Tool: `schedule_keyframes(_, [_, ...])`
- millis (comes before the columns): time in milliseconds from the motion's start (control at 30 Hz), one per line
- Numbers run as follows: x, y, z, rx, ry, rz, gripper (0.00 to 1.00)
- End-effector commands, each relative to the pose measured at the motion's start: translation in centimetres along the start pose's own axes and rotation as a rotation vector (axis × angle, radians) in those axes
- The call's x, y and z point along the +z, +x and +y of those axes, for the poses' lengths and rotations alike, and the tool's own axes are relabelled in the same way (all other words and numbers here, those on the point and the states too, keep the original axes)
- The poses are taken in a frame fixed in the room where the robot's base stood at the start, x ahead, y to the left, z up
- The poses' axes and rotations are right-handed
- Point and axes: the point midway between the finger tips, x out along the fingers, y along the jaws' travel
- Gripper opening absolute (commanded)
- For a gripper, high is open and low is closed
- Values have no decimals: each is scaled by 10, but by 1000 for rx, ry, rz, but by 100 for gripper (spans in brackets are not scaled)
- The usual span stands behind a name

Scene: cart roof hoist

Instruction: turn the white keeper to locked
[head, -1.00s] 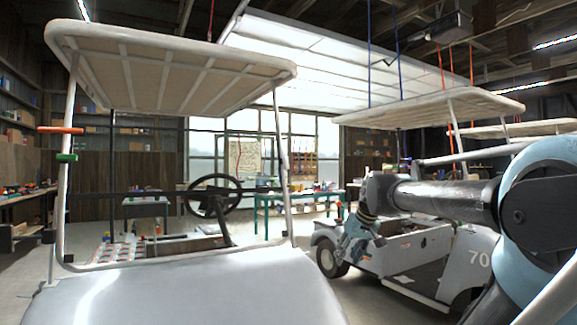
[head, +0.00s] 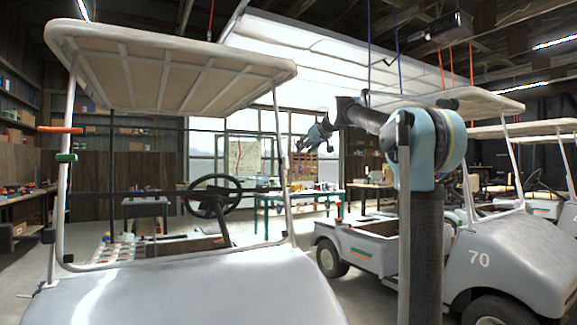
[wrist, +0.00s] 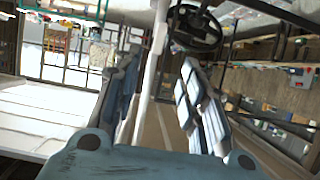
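I cannot pick out the white keeper for certain in either view. The nearest cart's roof (head: 170,75) stands on pale posts. An orange handle (head: 60,130) and a green handle (head: 66,157) sit on its left post (head: 72,110). My gripper (head: 316,147) is raised to the right of the cart's right post (head: 284,165), at mid height and apart from it in the head view. In the wrist view my gripper (wrist: 158,70) has its blue-padded fingers spread, and a pale post (wrist: 152,75) shows between them, beyond the tips. Nothing is held.
A steering wheel (head: 216,196) stands behind the cart's front, and the wheel also shows in the wrist view (wrist: 197,28). A green table (head: 300,196) is at the back. Straps hang from above.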

Motion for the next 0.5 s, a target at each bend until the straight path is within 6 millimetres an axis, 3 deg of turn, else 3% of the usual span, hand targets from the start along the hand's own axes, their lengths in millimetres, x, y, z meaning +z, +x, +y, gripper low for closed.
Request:
schedule_keyframes(267, [-9,21,2,2,-4,13,38])
schedule_keyframes(500, [-9,61,1,1,-5,12,38])
